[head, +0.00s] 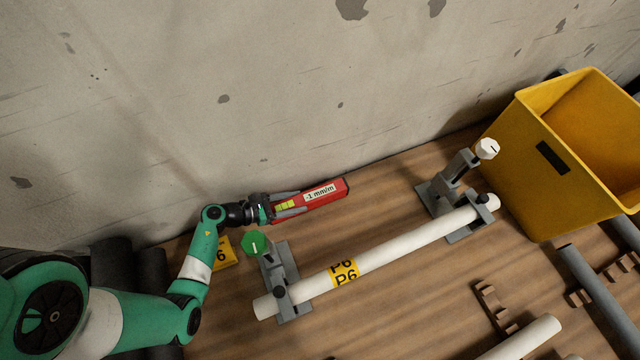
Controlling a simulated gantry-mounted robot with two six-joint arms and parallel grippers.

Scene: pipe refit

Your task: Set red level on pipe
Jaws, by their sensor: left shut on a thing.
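A red level (326,192) with a white "-1 mm/m" label and yellow-green vials is near the wall in the head view. My left gripper (290,205) is shut on its left end. The level is behind the white pipe (400,250) and apart from it in the picture. Its height above the wooden surface is hard to tell. The pipe has yellow "P6" labels and rests in two grey clamps, a left one (283,280) with a green knob (256,243) and a right one (452,195) with a white knob (487,149). My right gripper is not in view.
A yellow bin (545,190) stands at the right, beside the right clamp. A grey pipe (598,290), brown racks (494,305) and another white pipe (525,338) lie at the lower right. A yellow tag (224,254) is left of the green knob. The concrete wall (250,100) bounds the back.

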